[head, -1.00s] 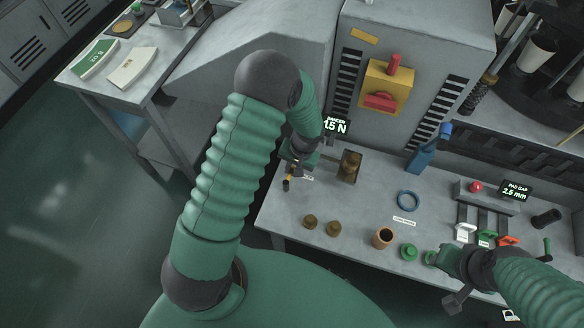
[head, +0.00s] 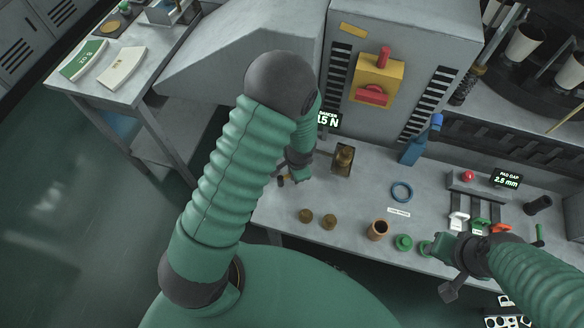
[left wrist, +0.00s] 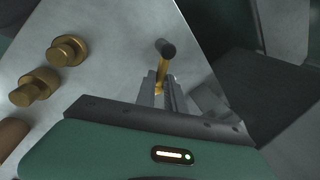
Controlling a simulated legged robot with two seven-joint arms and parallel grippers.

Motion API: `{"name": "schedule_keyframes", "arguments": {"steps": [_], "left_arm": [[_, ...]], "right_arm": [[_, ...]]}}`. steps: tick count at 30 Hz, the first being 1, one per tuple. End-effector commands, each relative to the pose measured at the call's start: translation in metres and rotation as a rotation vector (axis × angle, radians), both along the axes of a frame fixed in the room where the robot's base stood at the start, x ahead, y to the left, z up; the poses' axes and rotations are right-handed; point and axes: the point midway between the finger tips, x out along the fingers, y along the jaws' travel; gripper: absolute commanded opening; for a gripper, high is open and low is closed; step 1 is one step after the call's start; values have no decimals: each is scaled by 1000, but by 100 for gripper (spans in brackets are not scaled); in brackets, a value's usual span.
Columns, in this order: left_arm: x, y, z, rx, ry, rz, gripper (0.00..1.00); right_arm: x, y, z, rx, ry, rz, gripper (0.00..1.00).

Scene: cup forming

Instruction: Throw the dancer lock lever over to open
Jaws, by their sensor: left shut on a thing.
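The dancer lock lever has a dark knob (left wrist: 166,47) on a brass stem (left wrist: 161,73), seen in the left wrist view. My left gripper (left wrist: 160,92) is shut on the lever's stem, with the knob standing out past the fingertips. In the head view my left gripper (head: 291,178) is at the bench's left end, partly hidden by my own arm, and the dark knob (head: 281,182) just shows beside it. The dancer display (head: 328,120) reads 15 N. My right gripper (head: 438,246) is low over the bench at the right; its fingers are unclear.
Two brass pieces (head: 318,219), a copper-coloured cup (head: 377,230) and a green piece (head: 403,243) stand along the front of the bench (head: 350,205). A green ring (head: 425,248) is by my right gripper.

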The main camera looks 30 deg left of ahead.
Motion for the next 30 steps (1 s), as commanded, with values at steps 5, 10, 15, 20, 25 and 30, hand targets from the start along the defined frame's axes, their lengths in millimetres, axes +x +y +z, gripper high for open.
{"name": "schedule_keyframes", "arguments": {"steps": [5,10,15,20,25,30], "left_arm": [[-6,-5,0,1,0,-166,0],[-11,-8,0,1,0,-324,0],[-17,-10,0,0,-1,-464,0],[-20,-11,1,1,-1,-566,0],[-23,-12,1,1,-1,-641,0],[-25,-12,1,1,-2,-681,0]], "right_arm": [[0,0,0,0,0,0,36],[0,0,0,0,0,0,36],[0,0,0,0,0,0,36],[0,0,0,0,0,0,36],[0,0,0,0,0,0,36],[0,0,0,0,0,0,36]]}}
